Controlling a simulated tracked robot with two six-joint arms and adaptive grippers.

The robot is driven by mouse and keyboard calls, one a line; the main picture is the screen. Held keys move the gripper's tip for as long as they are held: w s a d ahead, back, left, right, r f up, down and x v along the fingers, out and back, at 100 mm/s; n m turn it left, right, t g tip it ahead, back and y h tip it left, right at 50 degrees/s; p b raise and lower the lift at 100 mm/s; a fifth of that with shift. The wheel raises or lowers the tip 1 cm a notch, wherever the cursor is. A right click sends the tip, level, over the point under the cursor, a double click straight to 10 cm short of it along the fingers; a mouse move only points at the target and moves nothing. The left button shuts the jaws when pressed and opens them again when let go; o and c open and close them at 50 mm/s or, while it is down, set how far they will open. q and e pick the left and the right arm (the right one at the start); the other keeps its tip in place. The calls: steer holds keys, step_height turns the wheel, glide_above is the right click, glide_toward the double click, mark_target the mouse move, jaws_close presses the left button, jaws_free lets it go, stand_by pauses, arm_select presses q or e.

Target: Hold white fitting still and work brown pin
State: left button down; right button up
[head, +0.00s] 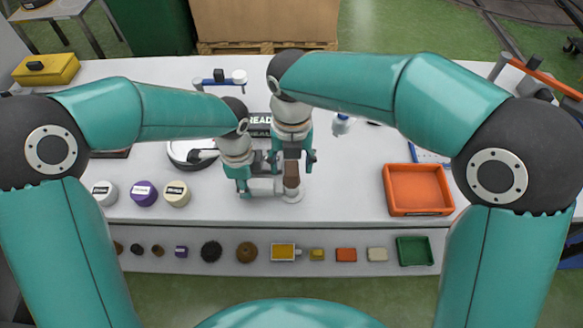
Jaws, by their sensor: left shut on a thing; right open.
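The white fitting (263,187) stands near the front middle of the white table, with a round base at its right. The brown pin (291,175) is upright on the fitting's right part. My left gripper (244,187) is shut on the white fitting at its left side. My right gripper (293,166) is open, pointing down, with its fingers on either side of the brown pin's upper part. It is too small to tell whether they touch the pin. The pin's lower end is hidden in the fitting.
An orange tray (418,190) stands to the right. White, purple (144,193) and cream round containers stand at the left front. A lower front shelf (195,258) holds several small parts and a green tray (414,251). The table between pin and orange tray is clear.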

steer(key=shift+f, duration=1.5)
steer(key=shift+r, duration=0.1)
jaws_close()
